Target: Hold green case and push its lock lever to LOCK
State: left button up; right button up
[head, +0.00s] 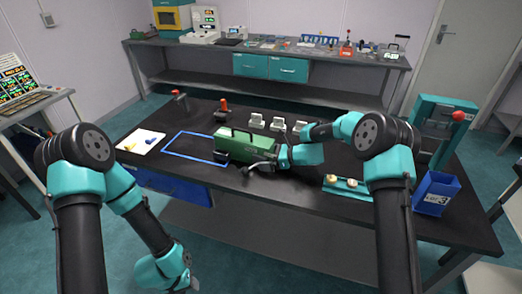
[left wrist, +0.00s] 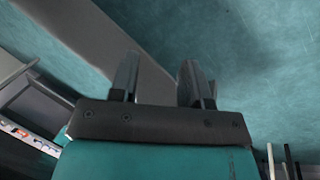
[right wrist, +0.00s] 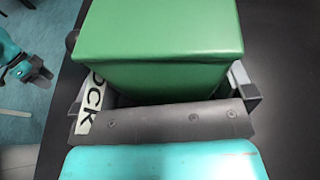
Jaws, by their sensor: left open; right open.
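The green case (head: 245,147) stands on the black table, right of the blue outlined rectangle. In the right wrist view the case's end (right wrist: 160,75) lies between the spread fingers of my right gripper (right wrist: 165,95). A white label (right wrist: 91,103) reading "OCK" shows beside the left finger; the rest of its lettering is hidden. In the head view my right gripper (head: 265,165) is at the case's right end. I cannot tell whether its fingers touch the case. My left gripper (left wrist: 158,80) is open and empty, low in front of the table. I cannot make out the lock lever.
The blue outline (head: 185,147) on the table is empty. A white board (head: 140,141) with yellow and blue items lies left of it. A teal tray (head: 346,187) and a blue bin (head: 436,193) are at right.

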jog(key=shift+c, duration=0.4)
